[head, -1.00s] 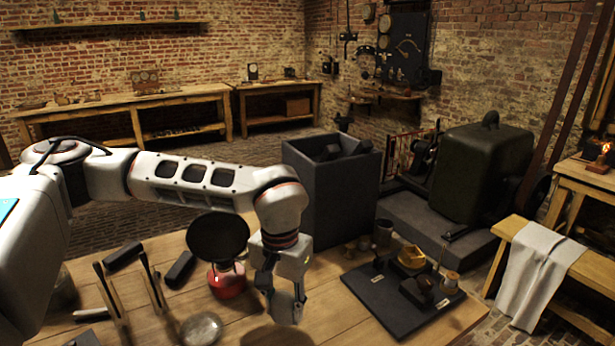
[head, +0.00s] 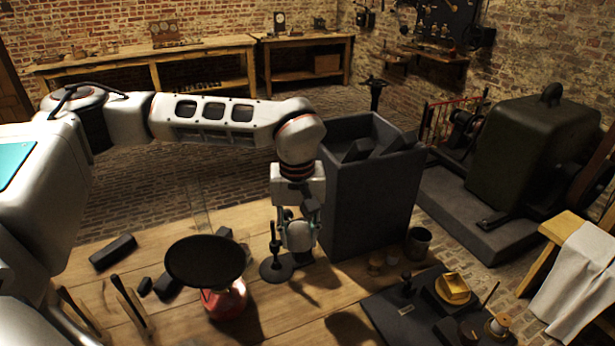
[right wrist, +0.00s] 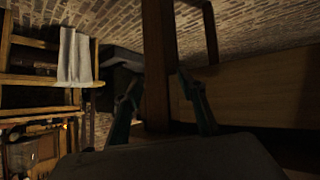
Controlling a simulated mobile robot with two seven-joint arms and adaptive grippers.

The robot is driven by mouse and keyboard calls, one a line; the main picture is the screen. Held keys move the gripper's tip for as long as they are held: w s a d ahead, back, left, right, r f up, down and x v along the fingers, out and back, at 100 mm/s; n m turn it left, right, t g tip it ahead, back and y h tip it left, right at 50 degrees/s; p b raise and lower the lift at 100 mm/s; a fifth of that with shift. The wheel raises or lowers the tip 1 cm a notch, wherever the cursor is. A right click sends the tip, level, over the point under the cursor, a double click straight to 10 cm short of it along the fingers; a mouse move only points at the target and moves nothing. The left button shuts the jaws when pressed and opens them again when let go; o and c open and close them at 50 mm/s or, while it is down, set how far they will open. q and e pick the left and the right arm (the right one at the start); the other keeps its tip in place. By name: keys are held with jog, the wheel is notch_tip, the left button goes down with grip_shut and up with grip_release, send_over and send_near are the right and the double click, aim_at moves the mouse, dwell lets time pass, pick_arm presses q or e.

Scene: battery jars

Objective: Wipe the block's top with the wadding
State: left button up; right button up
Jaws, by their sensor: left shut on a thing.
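My left gripper (head: 297,232) points down over the table. It is shut on a pale, rounded thing that looks like the wadding (head: 300,237), mostly hidden by the fingers. A dark stand with a round base and short rod (head: 273,264) is just left of the gripper. Several dark blocks lie on the table, one at the far left (head: 113,252); another block (head: 454,294) sits on a dark board with a yellow piece on it. I cannot tell which is the task's block. My right gripper (right wrist: 162,105) shows open and empty in the right wrist view.
A large grey bin (head: 370,200) with dark lumps stands right beside the left gripper. A red vessel (head: 225,300) under a wide black pan (head: 205,262) stands to the left. The dark board (head: 395,318) carries small items. A dark cup (head: 418,243) stands behind it.

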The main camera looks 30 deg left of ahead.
pick_arm(q)
jog(key=w+a+r+n+p, duration=0.1)
jog(key=w+r+n+p, duration=0.2)
jog(key=n, duration=0.8)
jog(key=w+a+r+n+p, duration=0.1)
jog(key=w+r+n+p, duration=0.2)
jog(key=w+n, duration=0.3)
jog(key=n, duration=0.5)
jog(key=shift+w+r, duration=0.15)
jog(key=shift+r, duration=0.1)
pick_arm(e)
jog(key=shift+h, duration=0.3)
jog(key=r, duration=0.1)
jog(key=d+r, duration=0.1)
jog(key=r, duration=0.1)
jog(key=d+r, duration=0.1)
jog(key=shift+s+r, duration=0.2)
